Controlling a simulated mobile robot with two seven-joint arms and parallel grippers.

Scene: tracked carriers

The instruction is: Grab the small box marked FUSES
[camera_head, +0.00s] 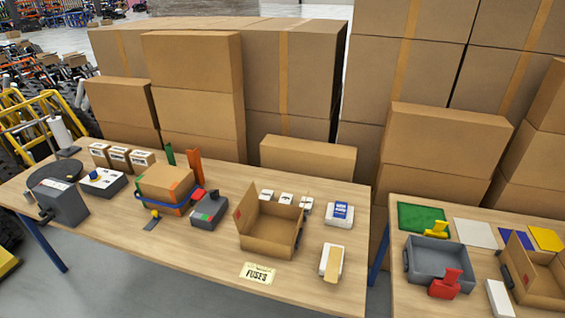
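A cream card reading FUSES (258,273) lies on the front edge of the wooden table, in front of an open cardboard box (262,243). I cannot see a small closed box that clearly carries that word. Three small brown boxes with white labels (100,155) (119,159) (142,162) stand in a row at the back left of the table; their print is too small to read. Neither of my grippers is in view.
On the wooden table (190,257), a strapped box (166,182), grey devices (209,210) and a white block with a tan top (331,263) stand around. Large cartons (195,62) rise behind. A second table at right holds a grey tray (440,257).

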